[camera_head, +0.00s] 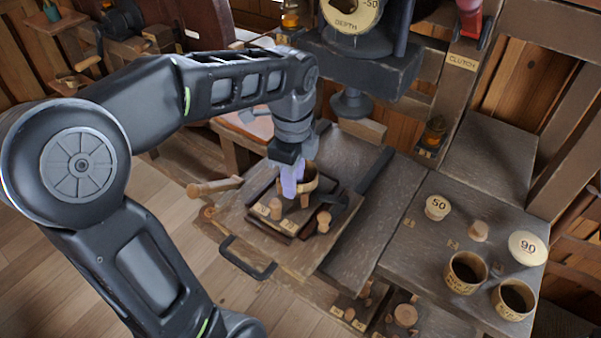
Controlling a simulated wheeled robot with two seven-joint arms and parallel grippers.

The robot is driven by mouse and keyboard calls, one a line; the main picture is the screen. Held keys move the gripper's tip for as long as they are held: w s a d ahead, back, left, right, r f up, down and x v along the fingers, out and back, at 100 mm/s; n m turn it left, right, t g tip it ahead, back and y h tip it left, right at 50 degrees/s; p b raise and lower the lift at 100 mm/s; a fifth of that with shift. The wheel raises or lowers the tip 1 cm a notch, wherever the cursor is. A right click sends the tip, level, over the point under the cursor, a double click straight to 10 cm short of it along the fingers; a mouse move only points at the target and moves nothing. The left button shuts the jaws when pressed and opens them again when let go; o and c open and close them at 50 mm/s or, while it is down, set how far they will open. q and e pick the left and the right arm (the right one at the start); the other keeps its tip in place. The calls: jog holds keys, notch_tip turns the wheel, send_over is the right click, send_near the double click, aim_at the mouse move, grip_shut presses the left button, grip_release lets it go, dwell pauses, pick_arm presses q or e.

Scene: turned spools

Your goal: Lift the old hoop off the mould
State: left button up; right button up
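A round wooden hoop-like piece (311,181) stands on the dark framed mould (285,229), which sits on a wooden board (237,222) below the machine head. I take this ring to be the old hoop. My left gripper (291,186) reaches down from above, with its pale violet fingers at the ring's left side. The fingers overlap the ring in the picture, and I cannot tell whether they grip its wall. They hide part of the ring. Short wooden pegs (276,208) stand on the mould in front of it. My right gripper is not in view.
The machine head with its depth dial (352,14) hangs just behind the mould. On the right bench, two open wooden cups (466,272) stand near discs marked 50 (438,207) and 90 (528,247). A black handle (247,259) sticks out at the front.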

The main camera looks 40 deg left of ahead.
pick_arm(q)
jog(key=shift+c, duration=0.6)
grip_shut()
dwell(0.3)
